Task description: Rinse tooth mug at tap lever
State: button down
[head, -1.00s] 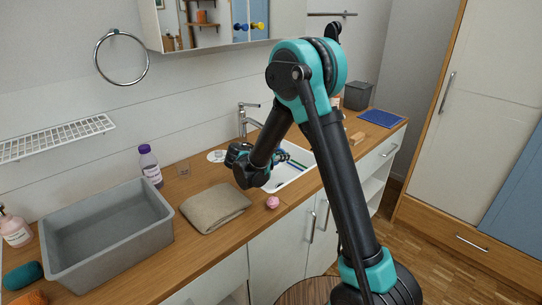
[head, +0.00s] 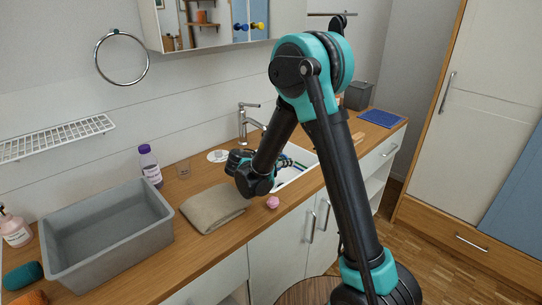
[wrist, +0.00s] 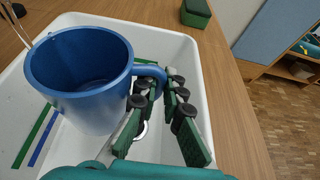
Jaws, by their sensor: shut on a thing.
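A blue mug (wrist: 85,85) is upright in the wrist view, over the white sink basin (wrist: 185,45). My gripper (wrist: 160,92) is shut on the mug's handle (wrist: 150,72), at the mug's right side. The inside of the mug is partly visible and looks empty. In the head view my gripper is over the sink (head: 306,165), mostly hidden behind my own wrist, and the mug cannot be made out. The chrome tap (head: 243,125) stands behind the sink, with its lever (head: 250,105) on top. No water stream shows.
A grey tub (head: 110,235) and a purple-capped bottle (head: 150,166) stand farther left. A dark green box (wrist: 196,12) sits beyond the basin rim. Green and blue strips lie in the basin.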

jog(key=shift+s+d, duration=0.35)
jog(key=shift+s, duration=0.6)
jog(key=shift+s+d, duration=0.3)
jog(key=shift+s, duration=0.6)
jog(key=shift+s+d+r, duration=0.25)
jog(key=shift+s+r, duration=0.4)
jog(key=shift+s, duration=0.15)
jog(key=shift+s+d+r, duration=0.3)
jog(key=shift+s+r, duration=0.4)
jog(key=shift+s, duration=0.05)
jog(key=shift+s+d+r, duration=0.25)
jog(key=shift+s+r, duration=0.4)
jog(key=shift+s, duration=0.15)
jog(key=shift+r, duration=0.1)
